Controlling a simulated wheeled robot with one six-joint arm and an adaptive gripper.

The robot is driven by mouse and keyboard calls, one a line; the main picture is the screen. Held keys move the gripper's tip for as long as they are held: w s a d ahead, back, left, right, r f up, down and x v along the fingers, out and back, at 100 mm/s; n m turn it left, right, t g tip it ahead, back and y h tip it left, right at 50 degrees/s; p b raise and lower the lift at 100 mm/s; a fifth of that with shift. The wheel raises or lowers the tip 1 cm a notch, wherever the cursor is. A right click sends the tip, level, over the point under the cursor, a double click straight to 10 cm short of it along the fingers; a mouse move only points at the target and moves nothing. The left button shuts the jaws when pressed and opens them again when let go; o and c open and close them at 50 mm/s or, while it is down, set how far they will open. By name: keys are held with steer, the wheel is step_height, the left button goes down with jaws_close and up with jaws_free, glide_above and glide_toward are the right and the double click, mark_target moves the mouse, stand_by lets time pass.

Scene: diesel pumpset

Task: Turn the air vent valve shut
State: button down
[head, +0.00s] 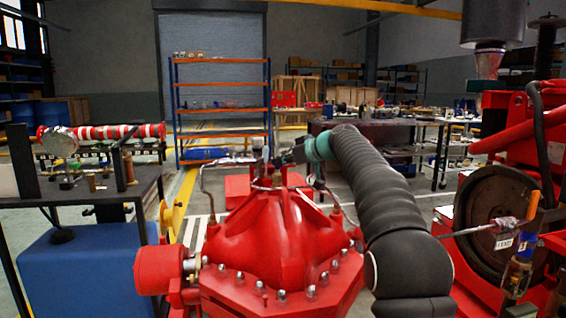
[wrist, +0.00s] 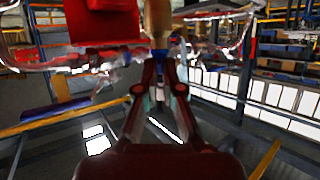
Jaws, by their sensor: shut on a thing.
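The air vent valve stands on top of the red domed housing (head: 265,225). Its brass body (wrist: 158,22) shows in the wrist view, with a small blue part (wrist: 160,54) below it in the picture. My gripper (wrist: 162,57) has its two fingers drawn together at that blue part, shut on the valve. In the head view my gripper (head: 282,159) reaches in from the right to the top of the housing. The valve is small there and partly hidden, so its handle angle cannot be told.
Thin metal pipes run to both sides of the valve, and bolts ring the housing's flange. A blue tank (head: 95,265) under a dark bench stands at left. A large dark wheel (head: 490,215) and red machinery stand at right. An orange shelf rack (head: 220,100) is behind.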

steer(key=shift+s+f+m+h+b, duration=0.1)
steer(key=shift+m+h+b, duration=0.2)
steer(key=shift+s+a+m+t+h+b, duration=0.15)
steer(key=shift+a+m+t+h+b, duration=0.1)
steer(key=shift+m+t+h+b, duration=0.5)
steer(key=shift+s+a+r+m+t+h+p, duration=0.1)
steer(key=shift+m+t+h+p, duration=0.35)
steer(key=shift+m+h, duration=0.3)
steer(key=shift+a+r+m+t+h+p, duration=0.1)
steer(key=shift+m+t+h+p, duration=0.2)
steer(key=shift+m+t+h, duration=0.3)
steer(key=shift+a+m+h+p, duration=0.15)
steer(key=shift+m+h+p, duration=0.2)
steer(key=shift+m+h, duration=0.55)
steer(key=shift+f+m+t+h, duration=0.1)
steer(key=shift+m+t+h, duration=0.2)
steer(key=shift+m+h, duration=0.25)
steer(key=c, duration=1.3)
jaws_free()
